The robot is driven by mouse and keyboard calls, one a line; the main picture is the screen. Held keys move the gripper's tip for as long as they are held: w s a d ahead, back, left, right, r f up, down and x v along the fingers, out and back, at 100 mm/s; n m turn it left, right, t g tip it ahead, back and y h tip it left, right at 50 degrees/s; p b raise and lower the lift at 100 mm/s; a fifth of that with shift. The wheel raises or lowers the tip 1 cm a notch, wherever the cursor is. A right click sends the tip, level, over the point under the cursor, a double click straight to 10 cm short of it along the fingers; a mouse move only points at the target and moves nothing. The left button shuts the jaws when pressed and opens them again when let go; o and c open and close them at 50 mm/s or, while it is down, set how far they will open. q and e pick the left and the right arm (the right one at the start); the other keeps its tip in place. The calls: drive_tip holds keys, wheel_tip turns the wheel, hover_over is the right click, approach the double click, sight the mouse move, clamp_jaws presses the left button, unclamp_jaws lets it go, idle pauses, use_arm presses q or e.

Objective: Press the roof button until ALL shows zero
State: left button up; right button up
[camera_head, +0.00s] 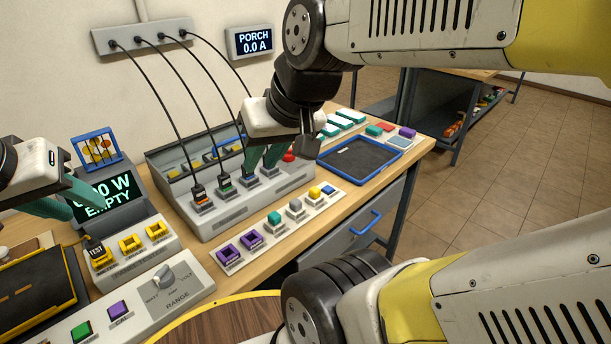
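A wall display (250,41) reads PORCH 0.0 A; no display reads ALL. My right gripper (262,163) hangs over the grey socket box behind the strip, its teal fingers slightly apart, with nothing seen between them. My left gripper (68,200) is at the left, its teal fingers apart in front of a screen (108,196) reading EMPTY.
Black cables run from a wall outlet bar (143,36) to plugs in the socket box (232,206). A blue-rimmed tray (398,158) is to the right. A panel with a RANGE knob (164,276) and a yellow-button box (130,243) are in front left. My arm links cover the right side.

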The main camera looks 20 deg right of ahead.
clamp_jaws()
idle(1.4)
